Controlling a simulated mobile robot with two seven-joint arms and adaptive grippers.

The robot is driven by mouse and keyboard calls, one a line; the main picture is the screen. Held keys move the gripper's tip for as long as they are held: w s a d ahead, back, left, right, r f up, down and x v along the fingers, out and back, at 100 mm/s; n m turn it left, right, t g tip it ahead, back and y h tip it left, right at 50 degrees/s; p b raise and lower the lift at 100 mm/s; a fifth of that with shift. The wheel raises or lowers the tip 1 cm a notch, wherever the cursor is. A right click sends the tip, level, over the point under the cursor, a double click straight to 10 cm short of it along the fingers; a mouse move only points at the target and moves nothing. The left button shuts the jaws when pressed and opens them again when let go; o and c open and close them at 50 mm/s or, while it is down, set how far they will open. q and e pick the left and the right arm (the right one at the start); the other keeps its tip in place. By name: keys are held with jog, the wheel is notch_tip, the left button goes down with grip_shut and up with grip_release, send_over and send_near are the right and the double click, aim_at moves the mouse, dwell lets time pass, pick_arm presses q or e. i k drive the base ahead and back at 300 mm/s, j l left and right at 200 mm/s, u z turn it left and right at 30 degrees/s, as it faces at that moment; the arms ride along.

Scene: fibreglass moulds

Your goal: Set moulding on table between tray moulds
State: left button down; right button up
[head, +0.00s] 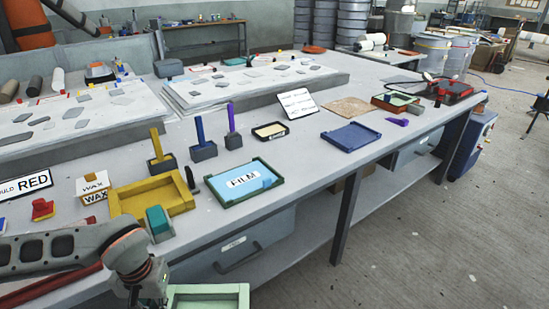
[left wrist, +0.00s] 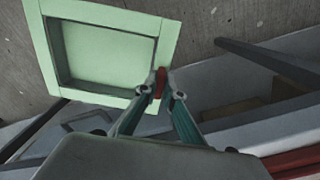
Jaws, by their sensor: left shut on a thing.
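A light green moulding (head: 208,296), a shallow square tray shape, hangs at the bottom of the head view, in front of the table edge. In the left wrist view my left gripper (left wrist: 161,90) is shut on the rim of this moulding (left wrist: 105,55), with a small red piece at the fingertips. In the head view the fingers are mostly hidden or cut off. On the table (head: 300,178) are a yellow tray mould (head: 128,207), a dark green tray mould (head: 237,202) with a blue FILM label, and a blue tray mould (head: 350,135). My right gripper is not in view.
A teal block (head: 159,222) stands before the yellow tray. A small black upright piece (head: 190,180) stands between the yellow and dark green trays. Yellow, blue and purple handled tools stand behind. Bare tabletop lies between the dark green and blue trays.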

aim_at(299, 160)
jog(key=i+l+u, duration=0.1)
jog(key=l, duration=0.45)
jog(key=i+l+u, duration=0.1)
jog(key=l, duration=0.5)
jog(key=i+l+u, duration=0.1)
jog(key=l, duration=0.45)
jog(key=i+l+u, duration=0.15)
jog(key=l, duration=0.45)
